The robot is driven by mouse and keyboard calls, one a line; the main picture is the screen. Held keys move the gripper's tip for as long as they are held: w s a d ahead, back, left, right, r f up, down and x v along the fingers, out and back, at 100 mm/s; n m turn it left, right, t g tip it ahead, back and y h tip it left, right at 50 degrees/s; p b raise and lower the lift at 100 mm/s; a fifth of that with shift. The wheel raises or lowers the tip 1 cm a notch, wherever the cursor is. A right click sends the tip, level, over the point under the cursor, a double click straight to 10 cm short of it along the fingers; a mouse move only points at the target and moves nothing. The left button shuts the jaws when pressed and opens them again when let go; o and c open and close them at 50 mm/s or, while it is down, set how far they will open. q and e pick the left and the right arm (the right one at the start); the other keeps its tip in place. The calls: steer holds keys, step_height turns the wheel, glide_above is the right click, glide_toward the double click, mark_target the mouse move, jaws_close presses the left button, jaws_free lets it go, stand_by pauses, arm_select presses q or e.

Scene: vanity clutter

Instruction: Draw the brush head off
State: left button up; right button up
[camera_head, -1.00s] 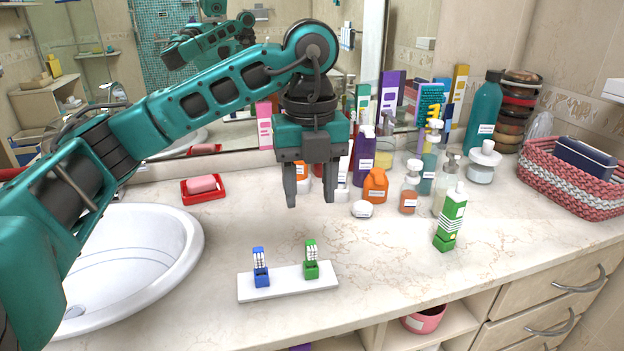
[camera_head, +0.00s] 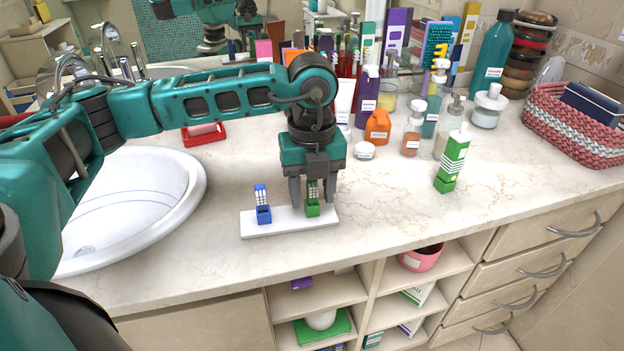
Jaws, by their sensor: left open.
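A white stand (camera_head: 286,223) lies near the counter's front edge, with two small block-like pieces upright on it. The left one is blue (camera_head: 263,214) with a white-marked upper part; the right one is green (camera_head: 312,208). Which of them is the brush head I cannot tell for sure. My left gripper (camera_head: 312,201) points straight down at the green piece, with one finger on each side of it. The fingers are open, and the green piece's upper part is partly hidden between them. Contact cannot be made out. My right gripper is not in view.
A sink (camera_head: 130,200) is at left, a red soap dish (camera_head: 204,135) behind my arm, and a woven basket (camera_head: 575,125) at far right.

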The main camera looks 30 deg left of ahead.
arm_select(q)
jaws_close()
stand_by(0.4)
steer(key=shift+r, duration=0.2)
steer(key=shift+r+p, duration=0.8)
steer(key=shift+r, duration=1.4)
